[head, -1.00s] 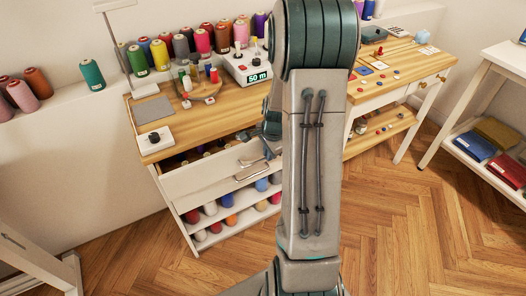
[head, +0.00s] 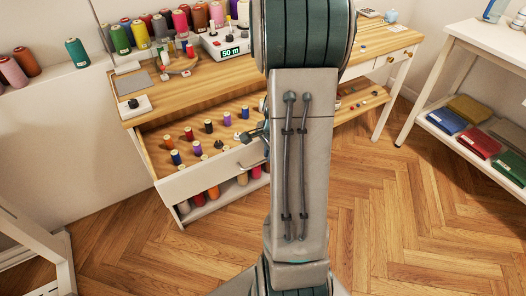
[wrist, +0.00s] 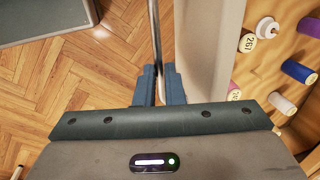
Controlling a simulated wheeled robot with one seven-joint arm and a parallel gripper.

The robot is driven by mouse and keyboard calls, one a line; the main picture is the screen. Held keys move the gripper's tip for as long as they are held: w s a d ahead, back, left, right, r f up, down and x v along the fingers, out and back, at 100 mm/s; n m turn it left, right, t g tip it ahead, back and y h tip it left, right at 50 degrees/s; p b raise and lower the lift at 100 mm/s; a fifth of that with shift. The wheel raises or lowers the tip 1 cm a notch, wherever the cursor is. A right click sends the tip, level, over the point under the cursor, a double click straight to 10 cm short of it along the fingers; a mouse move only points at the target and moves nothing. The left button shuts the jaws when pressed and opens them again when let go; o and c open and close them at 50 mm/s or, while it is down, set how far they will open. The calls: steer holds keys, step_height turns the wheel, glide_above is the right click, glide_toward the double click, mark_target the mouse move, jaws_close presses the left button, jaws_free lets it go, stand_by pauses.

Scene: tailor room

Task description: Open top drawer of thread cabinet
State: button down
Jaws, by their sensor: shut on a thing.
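The thread cabinet (head: 190,92) has a wooden top and stands at the left in the head view. Its top drawer (head: 208,176) is pulled well out, showing several thread spools standing on its wooden floor. In the wrist view the pale drawer front (wrist: 208,50) runs beside the thin metal handle (wrist: 155,35). My gripper (wrist: 159,84) is shut on this handle, with a blue-grey finger on each side. In the head view my arm hides part of the drawer's right end and most of my gripper.
Spools fill the open shelf (head: 213,201) below the drawer. A table (head: 376,48) stands behind my arm at the right. A white shelf unit (head: 440,108) with folded cloths is at far right. The parquet floor (head: 400,230) in front is clear.

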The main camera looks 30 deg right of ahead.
steer(key=shift+s, duration=0.1)
stand_by(0.3)
steer(key=c, duration=1.5)
jaws_free()
steer(key=r+p, duration=0.1)
steer(key=r, duration=0.3)
steer(key=s+r+p, duration=0.1)
steer(key=r, duration=0.4)
steer(key=s+r+p, duration=0.1)
steer(key=r, duration=0.3)
steer(key=shift+s+r, duration=0.25)
steer(key=shift+r, duration=0.05)
steer(key=shift+a, duration=0.1)
steer(key=s+a+r+n+p, duration=0.2)
steer(key=a+r+n, duration=0.2)
steer(key=a+n, duration=0.2)
steer(key=s+a+r+n+p, duration=0.3)
steer(key=a+r+n, duration=0.2)
steer(key=a+n, duration=0.1)
steer(key=s+a+r+n+p, duration=0.3)
steer(key=a+r+n, duration=0.2)
steer(key=a+n, duration=0.1)
steer(key=shift+s+a+r+t, duration=0.1)
steer(key=shift+s+a+t, duration=0.05)
steer(key=shift+a, duration=0.3)
steer(key=shift+s+a+t, duration=0.1)
steer(key=shift+a+t, duration=0.05)
steer(key=shift+a, duration=0.3)
